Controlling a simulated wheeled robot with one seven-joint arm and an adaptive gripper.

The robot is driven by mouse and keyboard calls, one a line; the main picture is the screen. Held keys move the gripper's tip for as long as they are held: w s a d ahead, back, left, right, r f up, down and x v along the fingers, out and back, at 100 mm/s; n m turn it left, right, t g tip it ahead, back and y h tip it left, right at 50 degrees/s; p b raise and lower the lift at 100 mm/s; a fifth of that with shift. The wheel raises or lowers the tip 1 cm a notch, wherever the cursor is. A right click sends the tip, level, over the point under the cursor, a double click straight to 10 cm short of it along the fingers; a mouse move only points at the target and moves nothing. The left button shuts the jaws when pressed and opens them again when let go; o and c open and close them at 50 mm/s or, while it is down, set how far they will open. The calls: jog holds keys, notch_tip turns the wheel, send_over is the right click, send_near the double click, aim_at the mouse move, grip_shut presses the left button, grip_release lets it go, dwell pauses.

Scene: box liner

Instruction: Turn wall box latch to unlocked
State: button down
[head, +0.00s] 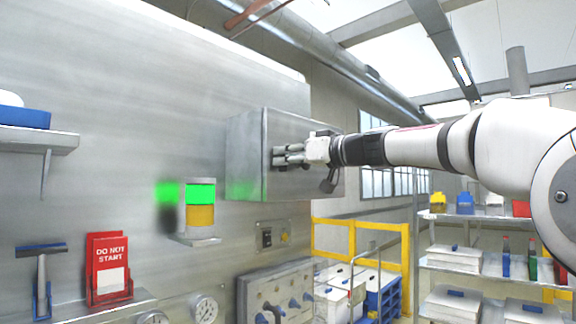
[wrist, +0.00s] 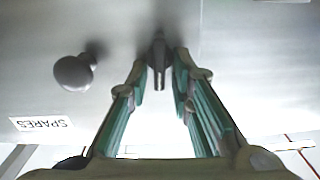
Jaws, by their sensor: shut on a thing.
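The grey metal wall box (head: 246,150) is mounted on the steel wall in the head view, with its door (head: 292,122) facing my arm. My gripper (head: 280,156) reaches in from the right, its fingertips at the door. In the wrist view my gripper (wrist: 161,78) has its two green-sided fingers converging on the small dark latch (wrist: 158,48) on the box face, shut on it. The latch points roughly up and down in that view. In the head view the fingers hide the latch.
A round knob (wrist: 73,73) sits left of the latch, above an upside-down SPARES label (wrist: 41,123). A green and amber light (head: 200,203) stands left of the box. A control panel (head: 275,290) is below, and shelves (head: 470,263) stand at right.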

jog(key=shift+w+d+f+m+b, duration=0.15)
jog(key=shift+f+m+b, duration=0.1)
jog(key=shift+m, duration=2.6)
jog(key=shift+w+d+f+m+b, duration=0.1)
jog(key=shift+w+f+m+b, duration=0.1)
jog(key=shift+m, duration=2.6)
jog(key=shift+w+d+f+m+b, duration=0.15)
jog(key=shift+f+m+b, duration=0.1)
jog(key=shift+m, duration=2.6)
jog(key=c, duration=1.7)
grip_release()
